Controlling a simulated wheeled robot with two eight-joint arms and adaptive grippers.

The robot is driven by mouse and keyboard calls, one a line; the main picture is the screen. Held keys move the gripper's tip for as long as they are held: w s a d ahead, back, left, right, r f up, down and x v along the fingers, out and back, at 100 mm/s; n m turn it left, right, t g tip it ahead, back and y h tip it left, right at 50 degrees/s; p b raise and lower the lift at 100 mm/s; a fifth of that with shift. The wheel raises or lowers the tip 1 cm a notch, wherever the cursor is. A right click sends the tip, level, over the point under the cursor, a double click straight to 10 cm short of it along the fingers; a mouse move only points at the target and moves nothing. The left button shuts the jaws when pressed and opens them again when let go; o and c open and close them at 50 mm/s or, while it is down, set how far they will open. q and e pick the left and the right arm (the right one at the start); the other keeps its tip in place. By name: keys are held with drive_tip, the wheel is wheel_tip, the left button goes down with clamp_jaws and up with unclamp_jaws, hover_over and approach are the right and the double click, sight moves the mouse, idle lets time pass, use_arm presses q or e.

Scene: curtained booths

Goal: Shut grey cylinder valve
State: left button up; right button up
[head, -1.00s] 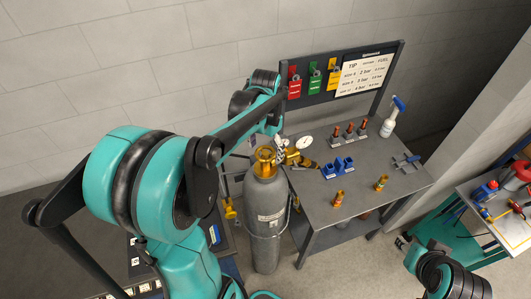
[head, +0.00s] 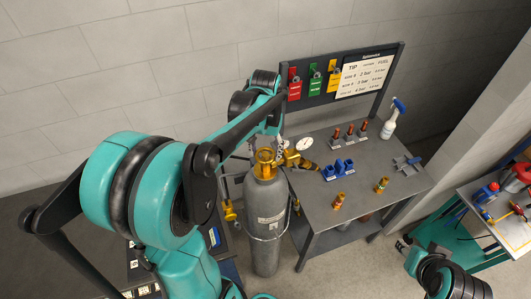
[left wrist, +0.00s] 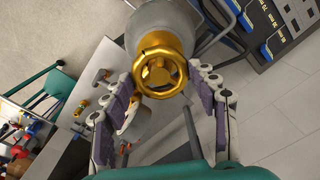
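The grey cylinder (head: 266,215) stands upright at the left end of the workbench. Its golden valve handwheel (head: 264,157) sits on top, and it also shows in the left wrist view (left wrist: 160,62). My left gripper (head: 279,150) is at the valve's upper right in the head view, partly hidden by its own arm. In the left wrist view its fingers (left wrist: 154,72) are spread apart, one on each side of the handwheel, with gaps visible. My right gripper (head: 403,246) is at the lower right, away from the cylinder; its finger opening is too small to tell.
A golden regulator with a white gauge (head: 304,144) sits beside the valve. The workbench (head: 360,190) holds blue holders (head: 338,169), brass fittings and a spray bottle (head: 393,118). A board with coloured tags (head: 333,82) stands behind. A second table (head: 490,205) is at the right.

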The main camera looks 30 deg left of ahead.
use_arm(q)
drive_tip(key=m, duration=0.2)
drive_tip(key=shift+m, duration=0.9)
drive_tip(key=shift+b, duration=0.3)
drive_tip(key=m, duration=0.3)
drive_tip(key=shift+m, duration=0.3)
drive_tip(key=m+b, duration=0.1)
drive_tip(key=m, duration=0.2)
drive_tip(key=shift+m, duration=0.3)
